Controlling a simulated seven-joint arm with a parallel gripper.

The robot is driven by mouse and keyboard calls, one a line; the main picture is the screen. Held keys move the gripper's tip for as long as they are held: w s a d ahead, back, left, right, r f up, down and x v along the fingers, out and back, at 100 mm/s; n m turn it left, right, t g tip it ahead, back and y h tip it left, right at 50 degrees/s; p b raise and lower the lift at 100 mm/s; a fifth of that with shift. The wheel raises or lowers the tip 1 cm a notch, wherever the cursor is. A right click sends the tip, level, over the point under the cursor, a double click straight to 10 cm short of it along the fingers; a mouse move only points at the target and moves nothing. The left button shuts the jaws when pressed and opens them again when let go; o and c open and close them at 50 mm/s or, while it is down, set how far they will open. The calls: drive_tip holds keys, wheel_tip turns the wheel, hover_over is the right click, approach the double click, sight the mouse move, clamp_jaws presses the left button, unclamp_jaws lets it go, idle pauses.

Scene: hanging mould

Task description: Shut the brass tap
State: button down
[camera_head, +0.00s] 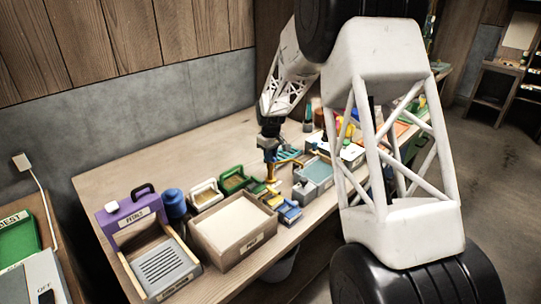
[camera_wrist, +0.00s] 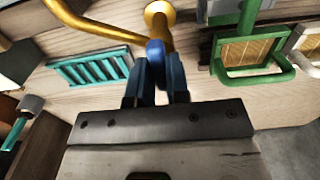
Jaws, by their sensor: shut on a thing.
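The brass tap (camera_head: 271,181) stands on the bench in the head view, under the end of my arm. In the wrist view its round brass base (camera_wrist: 158,14) and curved spout (camera_wrist: 82,20) show at the top. My gripper (camera_wrist: 155,75) points at the tap, its dark blue fingers close together. It is shut on a blue rounded handle (camera_wrist: 155,50), which shows between and beyond the fingertips next to the brass. In the head view my gripper (camera_head: 268,152) is small and partly merges with the tap, so the handle's angle cannot be told.
A teal slatted grate (camera_wrist: 90,68) lies left of my gripper in the wrist view; a green-framed tray (camera_wrist: 250,52) is at right. On the bench stand a wooden box (camera_head: 233,257), a purple labelled unit (camera_head: 122,214), a blue jar (camera_head: 174,204) and a grey basin (camera_head: 299,190).

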drive_tip(key=shift+m, duration=0.5)
drive_tip(key=m, duration=1.2)
drive_tip(key=shift+m, duration=0.3)
drive_tip(key=m, duration=0.4)
drive_tip(key=shift+r, duration=0.1)
drive_tip(key=shift+m, duration=0.3)
drive_tip(key=c, duration=1.1)
unclamp_jaws()
